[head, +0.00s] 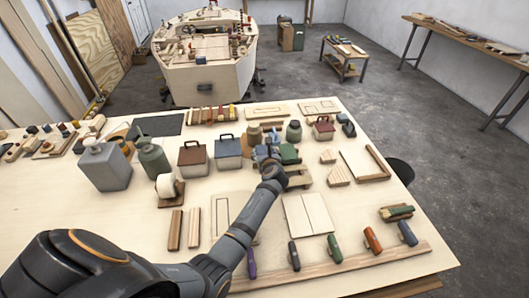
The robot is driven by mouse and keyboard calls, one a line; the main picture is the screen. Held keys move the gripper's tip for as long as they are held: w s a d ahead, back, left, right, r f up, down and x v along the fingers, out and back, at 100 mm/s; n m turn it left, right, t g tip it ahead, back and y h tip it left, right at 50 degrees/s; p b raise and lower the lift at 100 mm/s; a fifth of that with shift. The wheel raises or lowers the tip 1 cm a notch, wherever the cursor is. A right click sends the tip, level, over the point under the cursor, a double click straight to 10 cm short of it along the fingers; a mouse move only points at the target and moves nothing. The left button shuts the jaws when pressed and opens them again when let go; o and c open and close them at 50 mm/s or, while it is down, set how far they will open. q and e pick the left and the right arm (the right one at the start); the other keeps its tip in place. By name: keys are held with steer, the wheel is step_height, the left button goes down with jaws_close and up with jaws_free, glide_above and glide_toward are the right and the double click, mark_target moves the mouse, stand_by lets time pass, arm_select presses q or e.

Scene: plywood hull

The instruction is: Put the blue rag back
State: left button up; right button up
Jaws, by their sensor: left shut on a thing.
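My left gripper (267,154) reaches from the lower left to the middle of the plywood-topped bench. It is shut on a small blue thing, which I take to be the blue rag (274,137); the gripper hides most of it. A dark green folded piece (290,153) lies just right of the gripper, on a low wooden rack (300,180). I cannot tell whether the rag touches the rack. My right gripper is not in view.
Left of the gripper stand two lidded boxes (228,152) (193,160), a paper roll (167,187) and grey (105,168) and green (153,158) jugs. Jars (294,131) stand behind. Several coloured-handled tools (334,249) line the front edge. Bare bench (120,225) shows at left.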

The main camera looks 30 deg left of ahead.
arm_select(q)
steer(key=shift+f, duration=0.3)
steer(key=shift+f, duration=0.3)
steer(key=o, duration=1)
steer(key=shift+r, duration=0.15)
